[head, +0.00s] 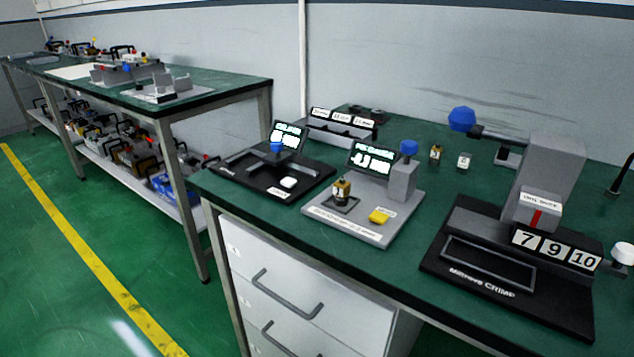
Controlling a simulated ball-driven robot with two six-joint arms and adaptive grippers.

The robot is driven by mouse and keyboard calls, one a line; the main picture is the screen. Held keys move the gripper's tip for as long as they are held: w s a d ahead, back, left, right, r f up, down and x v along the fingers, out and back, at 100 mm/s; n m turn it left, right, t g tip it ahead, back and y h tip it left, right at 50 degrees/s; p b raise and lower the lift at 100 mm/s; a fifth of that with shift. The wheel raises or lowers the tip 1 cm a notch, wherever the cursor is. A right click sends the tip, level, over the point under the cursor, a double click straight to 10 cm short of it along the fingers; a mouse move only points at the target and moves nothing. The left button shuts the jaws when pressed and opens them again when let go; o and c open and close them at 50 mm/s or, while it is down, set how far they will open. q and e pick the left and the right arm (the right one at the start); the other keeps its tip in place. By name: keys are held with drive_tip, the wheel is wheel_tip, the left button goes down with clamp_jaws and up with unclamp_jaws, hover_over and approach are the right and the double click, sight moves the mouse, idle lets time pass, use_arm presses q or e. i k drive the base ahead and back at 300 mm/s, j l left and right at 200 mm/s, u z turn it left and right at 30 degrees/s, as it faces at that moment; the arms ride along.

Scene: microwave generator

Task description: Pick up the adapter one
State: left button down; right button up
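Neither of my grippers shows in the head view. I cannot tell for certain which thing is adapter one, as the small labels are too blurred to read. A small brass and dark part (341,190) stands upright on the grey fixture (372,233) on the green bench. A similar brass part (436,153) stands on the bench behind it, and a small white-labelled part (464,161) stands just to its right. A grey rack (338,134) with several white labels stands at the back of the bench.
A black crimp machine (505,268) with a blue-knobbed lever (463,119) stands at the right. A black station (262,178) with a screen is at the left of the green bench (402,274). White drawers (262,275) are below. Green floor is free at the lower left.

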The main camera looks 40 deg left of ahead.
sight(342, 188)
drive_tip(key=u, duration=1)
drive_tip(key=j, duration=0.35)
drive_tip(key=i+j+u, duration=0.15)
drive_tip(key=j, duration=0.5)
drive_tip(key=i+u, duration=0.05)
